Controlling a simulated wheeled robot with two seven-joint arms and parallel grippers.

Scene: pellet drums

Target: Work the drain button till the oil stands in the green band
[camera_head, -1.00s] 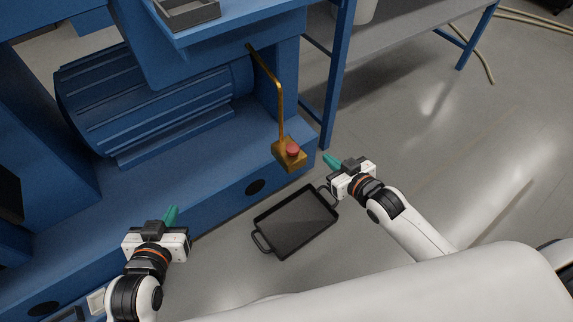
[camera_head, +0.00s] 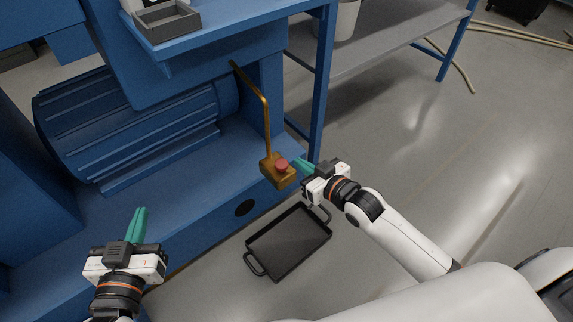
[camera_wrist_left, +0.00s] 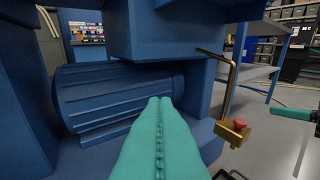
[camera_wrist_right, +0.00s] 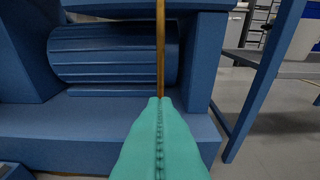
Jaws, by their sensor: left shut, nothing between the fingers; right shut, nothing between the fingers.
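A red button (camera_head: 282,166) sits on a brass-coloured box (camera_head: 274,176) at the end of a bent pipe (camera_head: 262,100) from the blue machine. The button also shows in the left wrist view (camera_wrist_left: 240,123). My right gripper (camera_head: 301,166) is shut and empty, its teal fingertips just right of the button; I cannot tell whether they touch. In the right wrist view its fingers (camera_wrist_right: 160,101) cover the box and button. My left gripper (camera_head: 140,212) is shut and empty, away from the button at the lower left. No oil level or green band is visible.
A black two-handled tray (camera_head: 288,243) lies on the floor below the button. A blue-legged bench (camera_head: 320,90) stands close behind my right gripper. A grey open box (camera_head: 167,22) rests on the upper blue shelf. The floor at right is clear.

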